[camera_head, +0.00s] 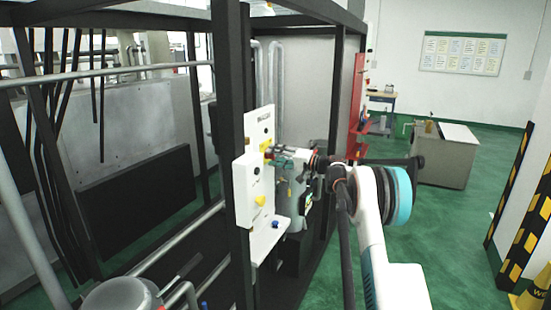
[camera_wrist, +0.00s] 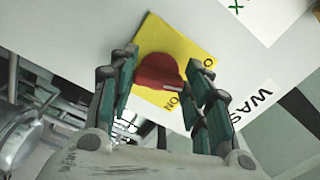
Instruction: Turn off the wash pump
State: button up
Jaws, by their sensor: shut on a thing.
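The red rotary switch knob (camera_wrist: 160,73) sits on a yellow plate (camera_wrist: 165,33) with the letters ON at one corner and an O at another. The plate is on a white panel (camera_head: 257,127), beside a partly cut-off label reading "WAS". In the wrist view my gripper (camera_wrist: 163,66) has one finger on each side of the knob and is shut on it. In the head view my gripper (camera_head: 284,161) reaches the panel from the right and mostly hides the knob. The knob's handle lies tilted in the wrist view.
A yellow button (camera_head: 260,200) and a blue button (camera_head: 275,224) are lower on the panel. A black frame post (camera_head: 230,100) stands just left of it. A red rack (camera_head: 357,105) is behind my arm. Green floor (camera_head: 450,220) is open at the right.

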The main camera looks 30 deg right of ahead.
jog(key=shift+f+n, duration=0.15)
jog(key=shift+n, duration=0.75)
jog(key=o, duration=1.1)
jog(key=shift+c, duration=0.2)
jog(key=v, duration=1.2)
